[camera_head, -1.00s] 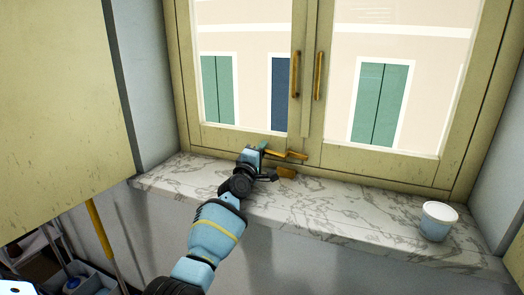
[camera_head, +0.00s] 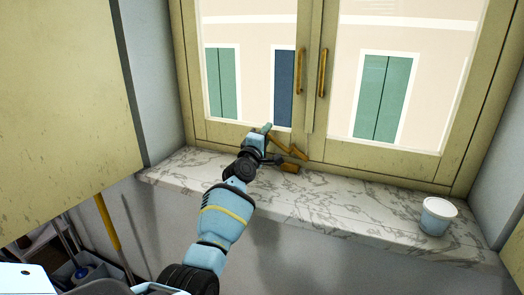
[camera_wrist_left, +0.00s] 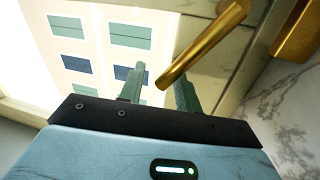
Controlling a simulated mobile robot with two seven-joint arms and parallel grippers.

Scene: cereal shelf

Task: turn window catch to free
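The window catch (camera_head: 287,144) is a brass lever low on the window frame, near the middle where the two sashes meet. It slants from lower right to upper left. My left gripper (camera_head: 266,129) is at the lever's upper left end. In the left wrist view the fingers (camera_wrist_left: 161,76) stand apart, and the end of the brass lever (camera_wrist_left: 205,45) lies between them, nearer the right finger. I cannot tell whether a finger touches it. A brass block (camera_head: 290,168) sits just below the catch and also shows in the wrist view (camera_wrist_left: 303,32). My right gripper is out of view.
The window has two upright brass handles (camera_head: 300,72) (camera_head: 322,73). A marble sill (camera_head: 345,212) runs below it, mostly bare. A white-lidded tub (camera_head: 437,217) stands at its right end. A yellowish panel (camera_head: 60,90) fills the left side.

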